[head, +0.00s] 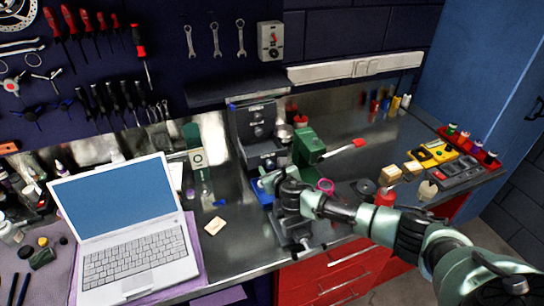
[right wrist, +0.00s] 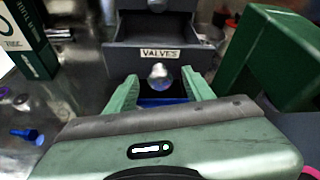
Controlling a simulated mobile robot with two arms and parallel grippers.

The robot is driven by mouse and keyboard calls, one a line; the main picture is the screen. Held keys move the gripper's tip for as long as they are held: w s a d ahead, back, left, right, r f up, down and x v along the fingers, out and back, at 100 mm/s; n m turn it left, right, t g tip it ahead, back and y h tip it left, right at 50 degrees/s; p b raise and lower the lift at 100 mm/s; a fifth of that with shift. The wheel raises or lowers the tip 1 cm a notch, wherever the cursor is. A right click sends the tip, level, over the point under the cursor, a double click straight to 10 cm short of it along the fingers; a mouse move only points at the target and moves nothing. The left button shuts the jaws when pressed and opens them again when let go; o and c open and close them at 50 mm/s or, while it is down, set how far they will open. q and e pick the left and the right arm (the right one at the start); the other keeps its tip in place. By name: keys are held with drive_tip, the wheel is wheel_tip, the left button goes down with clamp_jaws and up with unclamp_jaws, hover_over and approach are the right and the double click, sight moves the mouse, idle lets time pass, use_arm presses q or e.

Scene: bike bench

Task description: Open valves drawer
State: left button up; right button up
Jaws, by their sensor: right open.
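The small grey drawer unit (head: 254,118) stands at the back of the bench. Its valves drawer (right wrist: 140,57) carries a white "VALVES" label and a round, shiny knob (right wrist: 160,75). The drawer front appears to stand out from the unit, with a dark space behind its top edge. My right gripper (right wrist: 160,92) is open, with its pale green fingers on either side of and just below the knob; contact cannot be told. In the head view my right gripper (head: 273,182) is in front of the unit and hides part of the lower front. My left gripper is not in view.
A green box-like thing (head: 306,146) stands close to the unit's right. A green and white box (head: 195,148) stands to its left. A blue object (right wrist: 160,101) lies below the knob. An open laptop (head: 128,230) sits at left; a red tray (head: 472,146) is at right.

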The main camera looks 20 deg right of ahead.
wheel_tip(320, 180, up, 20)
drive_tip(key=b, duration=0.1)
drive_tip(key=shift+f, duration=0.15)
drive_tip(key=shift+a+f, duration=0.1)
idle(0.4)
